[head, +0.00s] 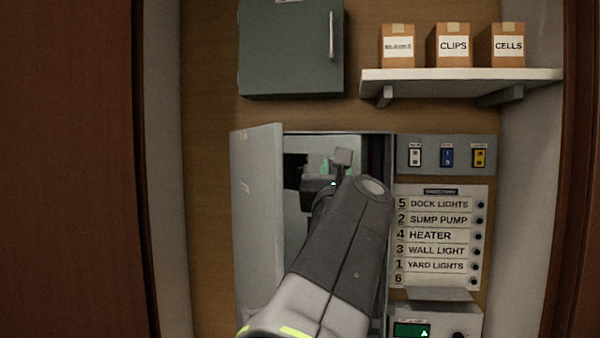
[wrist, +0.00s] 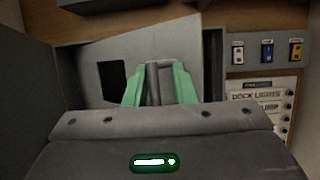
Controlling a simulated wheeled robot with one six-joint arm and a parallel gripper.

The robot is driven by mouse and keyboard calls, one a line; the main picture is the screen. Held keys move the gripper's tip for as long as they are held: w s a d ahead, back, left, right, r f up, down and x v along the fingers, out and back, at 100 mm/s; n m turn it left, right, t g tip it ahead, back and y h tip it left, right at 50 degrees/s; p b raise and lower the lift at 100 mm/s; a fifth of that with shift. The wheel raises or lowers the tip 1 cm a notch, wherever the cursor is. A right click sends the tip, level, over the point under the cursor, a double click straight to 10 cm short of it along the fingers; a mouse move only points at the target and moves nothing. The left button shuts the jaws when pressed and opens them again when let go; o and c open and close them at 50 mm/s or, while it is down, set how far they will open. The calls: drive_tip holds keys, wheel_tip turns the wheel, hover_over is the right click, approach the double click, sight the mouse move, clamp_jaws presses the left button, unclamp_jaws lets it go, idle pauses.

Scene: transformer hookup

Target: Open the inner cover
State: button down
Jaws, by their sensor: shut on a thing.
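The inner cover (wrist: 145,50) is a pale grey panel with a black rectangular opening, inside the open wall cabinet. In the wrist view its top edge slants, with a dark gap to its right. The cover also shows in the head view (head: 308,150), mostly hidden behind my arm. My gripper (wrist: 158,88) has green fingers, shut on a grey upright handle (wrist: 159,72) at the cover's front. In the head view my gripper (head: 335,168) is inside the cabinet mouth. The cabinet's outer door (head: 258,210) stands swung open at the left.
A switch panel (head: 447,156) and a labelled directory board (head: 440,235) are right of the cabinet. A box with a green display (head: 412,330) sits below. A closed grey cabinet (head: 290,50) and a shelf (head: 460,82) with cardboard boxes are above.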

drive_tip(key=shift+s+a+r, duration=0.25)
drive_tip(key=shift+s+a, duration=0.05)
drive_tip(key=shift+a, duration=0.35)
drive_tip(key=shift+r, duration=0.1)
drive_tip(key=c, duration=1.6)
unclamp_jaws()
drive_tip(key=shift+o, duration=0.5)
drive_tip(key=shift+w+a, duration=0.15)
drive_tip(key=shift+a, duration=0.1)
wheel_tip(320, 180, up, 10)
drive_tip(key=p, duration=0.9)
drive_tip(key=shift+d+f, duration=0.2)
drive_tip(key=shift+f, duration=0.05)
